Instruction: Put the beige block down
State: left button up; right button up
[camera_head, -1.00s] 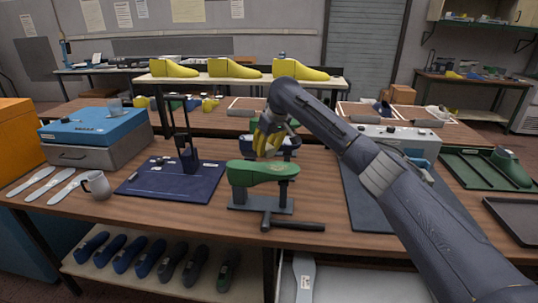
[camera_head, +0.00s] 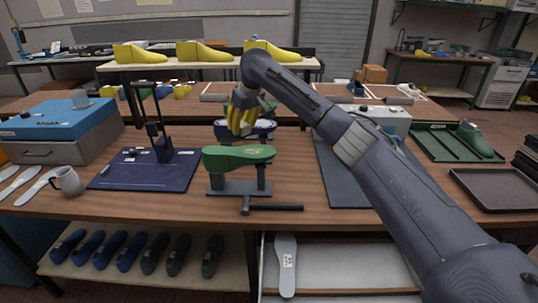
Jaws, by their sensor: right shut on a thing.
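My right gripper (camera_head: 240,120), with yellow fingers, points down above and just behind the green shoe last (camera_head: 238,156) on its dark stand. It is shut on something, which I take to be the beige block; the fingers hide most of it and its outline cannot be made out. The gripper appears a little above the last; I cannot tell whether they touch. My left gripper is not in view.
A dark mat (camera_head: 340,175) lies partly under my right arm. A green tray (camera_head: 440,143) and a dark tray (camera_head: 490,187) are at right.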

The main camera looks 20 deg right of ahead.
jog(key=s+d+f+m+h, duration=0.1)
jog(key=d+f+m, duration=0.35)
jog(key=d, duration=1.05)
jog(key=m+h, duration=0.2)
jog(key=m, duration=0.2)
send_over(308, 180)
jog(key=s, duration=0.1)
jog(key=f, duration=0.2)
jog(key=shift+m, duration=0.25)
jog(key=f, duration=1.9)
jog(key=shift+s+a+f, duration=0.15)
jog(key=shift+a+f, duration=0.1)
jog(key=shift+f, duration=0.15)
jog(key=o, duration=1.1)
jog(key=shift+c, duration=0.2)
jog(key=v, duration=1.2)
jog(key=shift+s+a, duration=0.15)
jog(key=shift+a, duration=0.05)
